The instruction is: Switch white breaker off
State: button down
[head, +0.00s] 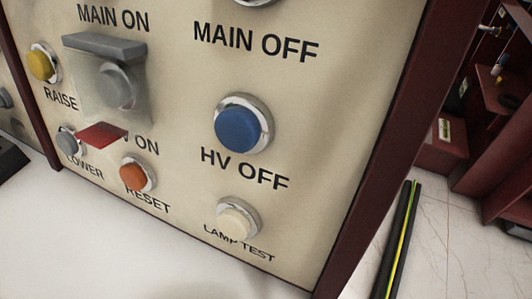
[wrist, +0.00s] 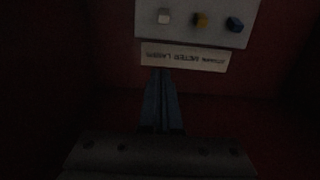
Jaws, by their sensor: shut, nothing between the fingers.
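The white breaker (wrist: 163,16) is a small pale block at the left of a grey panel (wrist: 183,34) at the top of the wrist view. My gripper (wrist: 160,78) is shut and empty. Its fingertips show just below the panel's label and appear apart from the white breaker. The view is dark, so the depth between the fingers and the panel cannot be told. My gripper is not seen in the head view.
A label strip (wrist: 183,56) with upside-down text lies below the breakers. Dark red walls surround the panel. The head view shows a beige console (head: 310,110) with buttons, including a blue HV OFF button (head: 238,128). Dark red cabinets (head: 500,130) and white tiled floor lie at the right.

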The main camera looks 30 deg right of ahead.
jog(key=b+x, duration=0.2)
jog(key=x, duration=0.2)
jog(key=b+x, duration=0.1)
jog(key=x, duration=0.4)
jog(key=shift+w+d+f+b, duration=0.1)
jog(key=shift+d+f+b, duration=0.05)
jog(key=shift+f+b, duration=0.15)
jog(key=shift+s+a+f+b, duration=0.1)
jog(key=shift+a+f+b, duration=0.15)
jog(key=shift+f, duration=0.3)
jog(key=shift+s+a+f+b, duration=0.1)
jog(key=shift+f+b, duration=0.3)
jog(key=shift+f, duration=0.15)
jog(key=shift+s+a+f+b, duration=0.1)
jog(key=shift+a+f+b, duration=0.15)
jog(key=shift+f, duration=0.3)
jog(key=shift+a+f+b, duration=0.15)
jog(key=shift+b, duration=0.25)
